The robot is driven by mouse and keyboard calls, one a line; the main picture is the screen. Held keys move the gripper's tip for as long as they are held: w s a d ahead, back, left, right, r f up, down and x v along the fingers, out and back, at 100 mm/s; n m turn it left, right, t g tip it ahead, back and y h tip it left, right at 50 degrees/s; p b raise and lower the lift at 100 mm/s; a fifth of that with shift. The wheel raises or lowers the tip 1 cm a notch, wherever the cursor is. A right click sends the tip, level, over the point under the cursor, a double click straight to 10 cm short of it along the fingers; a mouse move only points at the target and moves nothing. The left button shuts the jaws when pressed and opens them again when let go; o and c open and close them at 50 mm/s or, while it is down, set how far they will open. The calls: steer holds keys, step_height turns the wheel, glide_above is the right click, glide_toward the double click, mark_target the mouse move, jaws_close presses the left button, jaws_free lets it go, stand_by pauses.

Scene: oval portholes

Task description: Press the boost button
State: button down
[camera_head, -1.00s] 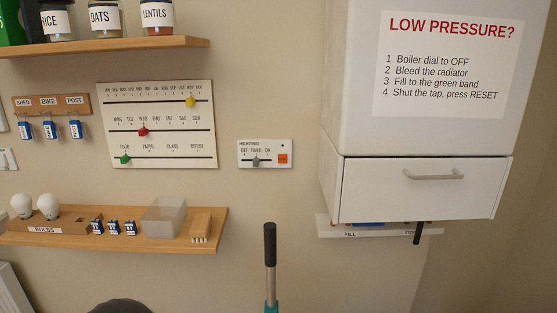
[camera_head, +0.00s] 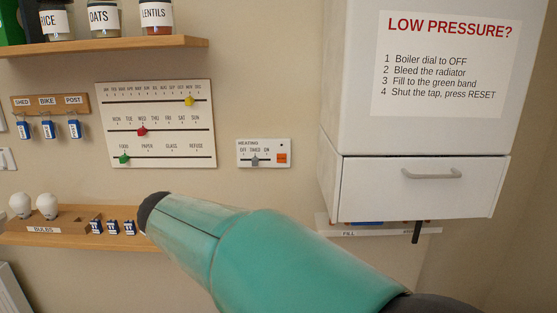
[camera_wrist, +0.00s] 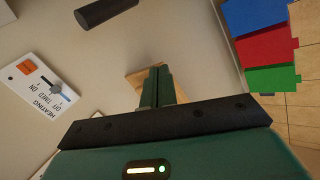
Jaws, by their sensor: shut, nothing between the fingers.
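The white heating panel (camera_head: 263,153) is on the wall, right of the slider board. It has a grey slider (camera_head: 255,160) under the middle marking and an orange square button (camera_head: 282,158) at its lower right; any word on the button is too small to read. In the wrist view the panel (camera_wrist: 36,88) lies at the left, turned, with the orange button (camera_wrist: 27,67) near its upper end. My gripper (camera_wrist: 157,72) is shut and empty, to the right of the panel and apart from it. In the head view my teal arm fills the lower middle; the fingers are not visible there.
A white boiler cabinet (camera_head: 425,190) juts out at the right, with a fill shelf (camera_head: 340,232) below. A lower wooden shelf (camera_head: 75,240) holds bulbs and blue tags. Blue, red and green blocks (camera_wrist: 270,45) and a dark cylinder (camera_wrist: 105,12) show in the wrist view.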

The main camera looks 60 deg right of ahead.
mark_target(278, 162)
steer(key=s+d+r+g+h, duration=0.2)
steer(key=d+r, duration=0.1)
steer(key=d, duration=0.4)
steer(key=s+d+r+n+g+h, duration=0.1)
steer(key=d+r+g+h, duration=0.1)
steer(key=d, duration=0.6)
steer(key=s+d+r+n+g+h, duration=0.1)
steer(key=s+d+r+g+h, duration=0.1)
steer(key=d, duration=0.6)
step_height(278, 162, up, 2)
steer(key=shift+s+r+h, duration=0.1)
steer(key=shift+s+h, duration=0.2)
steer(key=shift+h, duration=0.4)
steer(key=shift+w+d, duration=0.65)
steer(key=shift+d, duration=0.65)
steer(key=shift+w+d, duration=0.7)
steer(key=shift+d, duration=0.6)
steer(key=shift+w+d, duration=0.65)
steer(key=shift+d, duration=0.65)
steer(key=shift+d, duration=0.1)
steer(key=shift+w+d, duration=0.2)
steer(key=shift+d, duration=0.05)
